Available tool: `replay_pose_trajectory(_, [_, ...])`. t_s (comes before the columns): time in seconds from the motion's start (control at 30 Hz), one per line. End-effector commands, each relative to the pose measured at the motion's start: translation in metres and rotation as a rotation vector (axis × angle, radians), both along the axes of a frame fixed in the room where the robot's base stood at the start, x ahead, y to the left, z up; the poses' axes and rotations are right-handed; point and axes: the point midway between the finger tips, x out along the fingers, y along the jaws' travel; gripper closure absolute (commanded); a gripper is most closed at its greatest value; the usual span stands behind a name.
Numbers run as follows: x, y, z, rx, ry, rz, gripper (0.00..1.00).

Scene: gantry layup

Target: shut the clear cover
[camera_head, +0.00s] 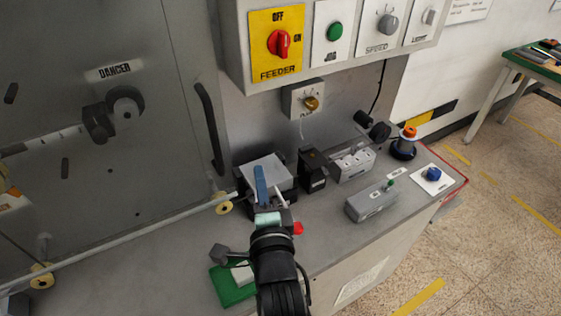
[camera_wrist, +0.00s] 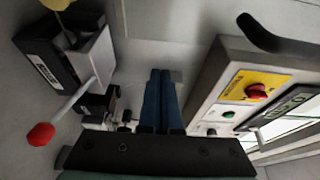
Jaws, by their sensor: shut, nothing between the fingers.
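The see-through panel (camera_head: 130,165) with a DANGER label fills the left of the head view. I take it as the clear cover. A dark bar handle (camera_head: 208,128) runs up its right side. How far it stands open or shut, I cannot tell. My gripper (camera_head: 259,169) is right of and below the handle, apart from it, over a small grey-topped device on the bench. In the wrist view my gripper (camera_wrist: 161,72) shows its two blue fingers together, with nothing between them. A dark bar handle (camera_wrist: 276,38) shows there at the upper right.
A control box with a red FEEDER knob (camera_head: 280,43) hangs above the bench. A black block (camera_head: 313,170), a grey switch box (camera_head: 354,162) and a long grey box (camera_head: 371,200) stand right of my gripper. A red-knobbed lever (camera_wrist: 40,134) is close by. A green mat (camera_head: 228,290) lies in front.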

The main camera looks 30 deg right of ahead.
Motion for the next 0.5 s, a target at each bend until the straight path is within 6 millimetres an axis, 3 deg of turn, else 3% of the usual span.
replay_pose_trajectory(0.2, [-0.046, 0.014, -0.003, 0.002, 0.002, -0.001, 1.0])
replay_pose_trajectory(0.5, [-0.086, 0.026, -0.002, 0.001, 0.002, -0.002, 1.0])
